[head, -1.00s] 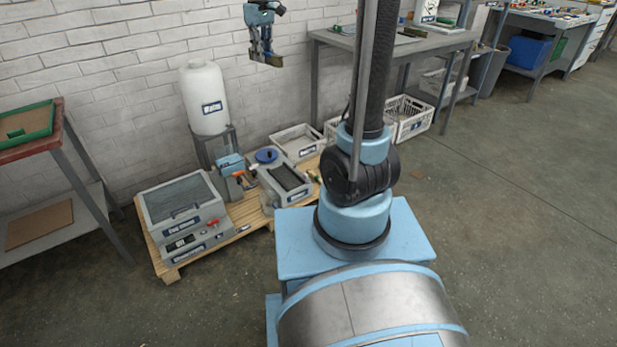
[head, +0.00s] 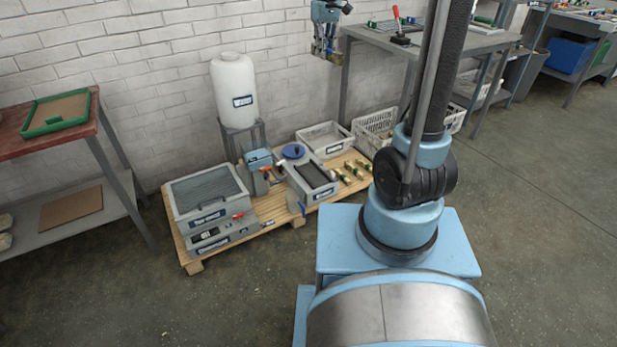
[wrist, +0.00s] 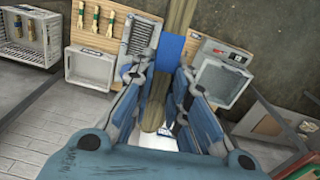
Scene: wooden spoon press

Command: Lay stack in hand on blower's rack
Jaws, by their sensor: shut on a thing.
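My gripper (head: 327,48) is raised near the wall, left of the grey table's front leg, above the pallet. It is shut on a stack of wooden spoon pieces (wrist: 181,17), which carries a blue band (wrist: 173,46). A grey box with a dark mesh top, probably the blower's rack (head: 207,194), sits at the pallet's left end. It also shows in the wrist view (wrist: 219,80), right of the stack, its top empty. Its labels are too small to read surely.
The pallet (head: 273,206) also bears a slatted grey box (head: 317,178), a white tank (head: 233,88) on a stand, a blue-topped press, a tray (head: 325,136) and several small bundles (head: 351,169). A red-topped table (head: 25,142) stands left. Open floor lies in front.

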